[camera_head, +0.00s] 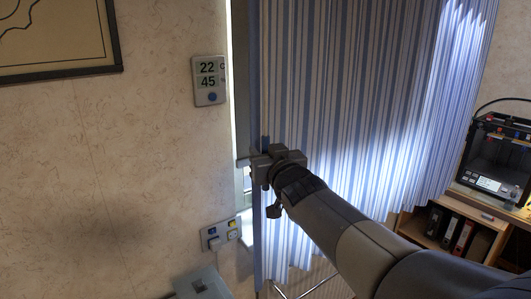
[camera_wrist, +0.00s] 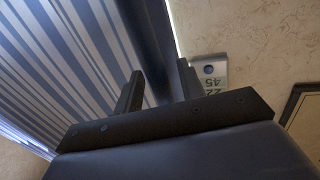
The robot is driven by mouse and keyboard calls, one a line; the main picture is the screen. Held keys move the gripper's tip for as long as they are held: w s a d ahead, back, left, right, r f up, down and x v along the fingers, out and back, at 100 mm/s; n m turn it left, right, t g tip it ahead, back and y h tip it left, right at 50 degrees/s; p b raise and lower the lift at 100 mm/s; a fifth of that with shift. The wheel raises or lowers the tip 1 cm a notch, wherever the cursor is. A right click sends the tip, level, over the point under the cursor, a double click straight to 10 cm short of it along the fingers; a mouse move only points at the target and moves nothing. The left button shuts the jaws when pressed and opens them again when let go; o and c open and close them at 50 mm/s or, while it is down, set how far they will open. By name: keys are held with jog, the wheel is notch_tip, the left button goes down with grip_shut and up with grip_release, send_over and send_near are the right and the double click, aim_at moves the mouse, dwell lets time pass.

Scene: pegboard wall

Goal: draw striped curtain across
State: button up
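The blue-and-white striped curtain (camera_head: 340,90) hangs across most of the bright window, from the right to near the window's left side. Its plain dark-blue left edge band (camera_head: 257,215) hangs nearly straight down. My gripper (camera_head: 256,160) is at this edge, about mid-height. In the wrist view my gripper's two fingers (camera_wrist: 160,88) stand apart, with the dark edge band (camera_wrist: 148,40) running between them and nearly filling the gap. Whether they press on it does not show. The stripes (camera_wrist: 60,50) lie left of the fingers there.
A narrow bright strip of window (camera_head: 238,90) shows left of the curtain. A wall display (camera_head: 209,81) reading 22 and 45 and a switch panel (camera_head: 220,235) are on the left wall. A black 3D printer (camera_head: 497,150) stands on a shelf with binders (camera_head: 462,236) at right.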

jog(key=shift+s, duration=0.1)
jog(key=v, duration=1)
jog(key=shift+s+d, duration=0.2)
jog(key=shift+s, duration=0.1)
jog(key=x, duration=1.1)
jog(key=shift+w+d, duration=0.1)
jog(key=shift+d, duration=0.15)
jog(key=shift+a, duration=0.15)
